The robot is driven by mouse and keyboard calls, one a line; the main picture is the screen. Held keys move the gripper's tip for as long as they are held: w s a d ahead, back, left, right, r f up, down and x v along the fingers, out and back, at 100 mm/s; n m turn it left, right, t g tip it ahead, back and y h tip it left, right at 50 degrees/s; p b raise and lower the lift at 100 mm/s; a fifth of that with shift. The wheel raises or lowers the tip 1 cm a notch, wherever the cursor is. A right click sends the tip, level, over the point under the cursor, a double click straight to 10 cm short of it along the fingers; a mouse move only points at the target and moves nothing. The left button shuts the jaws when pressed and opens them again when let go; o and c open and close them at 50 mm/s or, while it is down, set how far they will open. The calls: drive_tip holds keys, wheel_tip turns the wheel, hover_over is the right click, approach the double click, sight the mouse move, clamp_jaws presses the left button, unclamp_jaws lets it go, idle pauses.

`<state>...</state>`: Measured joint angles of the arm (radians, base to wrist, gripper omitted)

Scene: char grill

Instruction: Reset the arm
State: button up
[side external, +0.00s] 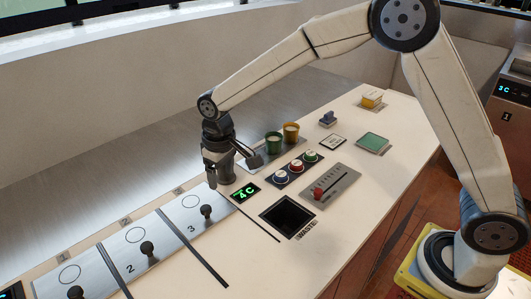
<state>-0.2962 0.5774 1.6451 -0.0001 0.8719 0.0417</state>
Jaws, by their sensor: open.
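My gripper (217,180) points down at the end of my bent arm, over the counter's back edge, left of the green "4C" display (245,191). It is open and I see nothing held in it. A dark angled part (247,155) juts out to the right of my wrist. Whether the fingertips touch the counter (345,220) cannot be told.
Numbered plates with black knobs (206,211) lie at left. Right of my gripper are a square waste opening (287,216), a red-knobbed slider (318,193), coloured buttons (281,177), and a green cup (273,143) beside a yellow cup (291,132). A green pad (373,142) lies further right.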

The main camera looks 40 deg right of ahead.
drive_tip(key=s+d+m+t, duration=0.1)
drive_tip(key=s+d, duration=0.6)
drive_tip(key=s, duration=0.2)
drive_tip(key=s+d+f+m+t, duration=0.1)
drive_tip(key=s+d+m, duration=0.1)
drive_tip(key=s+d, duration=0.5)
drive_tip(key=s, duration=0.3)
drive_tip(key=shift+s+d+f, duration=0.15)
drive_tip(key=shift+d+f, duration=0.1)
